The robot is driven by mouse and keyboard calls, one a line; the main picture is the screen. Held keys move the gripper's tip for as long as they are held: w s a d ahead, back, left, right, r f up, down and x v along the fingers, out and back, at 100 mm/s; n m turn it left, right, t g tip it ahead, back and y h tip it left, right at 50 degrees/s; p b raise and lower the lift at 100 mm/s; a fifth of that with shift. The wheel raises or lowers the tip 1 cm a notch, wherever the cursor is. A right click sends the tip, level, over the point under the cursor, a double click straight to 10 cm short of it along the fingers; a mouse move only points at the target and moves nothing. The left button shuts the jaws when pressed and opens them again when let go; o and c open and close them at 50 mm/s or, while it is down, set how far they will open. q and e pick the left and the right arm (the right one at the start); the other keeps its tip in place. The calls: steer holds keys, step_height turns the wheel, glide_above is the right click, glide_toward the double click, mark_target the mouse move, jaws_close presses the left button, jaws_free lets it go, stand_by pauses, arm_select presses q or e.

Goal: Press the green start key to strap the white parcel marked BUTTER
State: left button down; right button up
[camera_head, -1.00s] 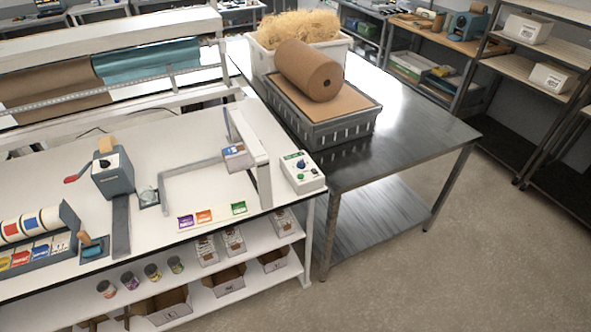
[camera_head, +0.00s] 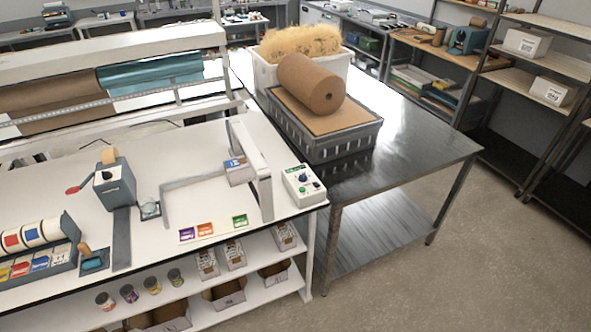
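A small light control box (camera_head: 304,185) sits at the right end of the white bench, with a green key (camera_head: 302,178) on its top face and other small buttons beside it. To its left stands a white strapping arch (camera_head: 254,165). A small white parcel with a blue label (camera_head: 238,170) rests at the arch's left upright; its lettering is too small to read. Neither of my grippers is in view.
The white bench (camera_head: 190,158) holds a grey dispenser (camera_head: 115,183), label rolls (camera_head: 38,236) and coloured cards (camera_head: 205,229). A grey crate (camera_head: 322,145) with a brown paper roll (camera_head: 311,83) stands on the metal table (camera_head: 418,135), whose right part is clear.

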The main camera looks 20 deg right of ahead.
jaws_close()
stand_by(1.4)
